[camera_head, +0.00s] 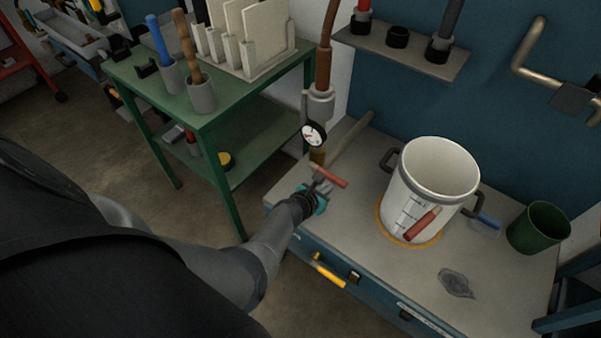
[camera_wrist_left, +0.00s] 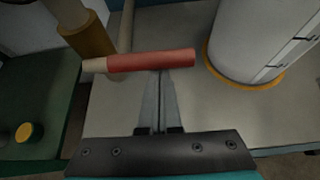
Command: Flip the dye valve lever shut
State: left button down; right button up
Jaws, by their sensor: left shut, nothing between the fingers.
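The valve lever with a red grip (camera_head: 328,176) sticks out beside the brown lower end of the pipe (camera_head: 317,157), under a round dial gauge (camera_head: 313,134). In the left wrist view the red grip (camera_wrist_left: 152,60) lies almost level, its pale end to the left near the brown fitting (camera_wrist_left: 90,38). My left gripper (camera_head: 316,187) is shut and empty. Its fingertips (camera_wrist_left: 160,76) reach the near side of the grip around its middle; I cannot tell if they touch. My right gripper is not in view.
A white pot (camera_head: 430,185) with dark side handles and a red-handled piece on its front stands right of the lever. A green cup (camera_head: 540,228) and a dark flat patch (camera_head: 455,283) are farther right. A green shelf table (camera_head: 205,118) stands left.

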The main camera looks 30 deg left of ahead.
pick_arm(q)
jog(key=shift+r, duration=0.3)
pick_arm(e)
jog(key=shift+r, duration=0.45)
pick_arm(q)
jog(key=shift+p, duration=0.3)
jog(key=shift+f, duration=0.1)
notch_tip(320, 180, down, 4)
jog(key=s+b, duration=0.1)
jog(key=b, duration=0.3)
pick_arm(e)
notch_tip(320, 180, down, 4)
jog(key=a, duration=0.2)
pick_arm(q)
jog(key=p+v, duration=0.6)
jog(key=v, duration=0.4)
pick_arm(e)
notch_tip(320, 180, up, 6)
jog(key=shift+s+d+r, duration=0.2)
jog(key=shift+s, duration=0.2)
pick_arm(q)
jog(key=shift+w, duration=0.15)
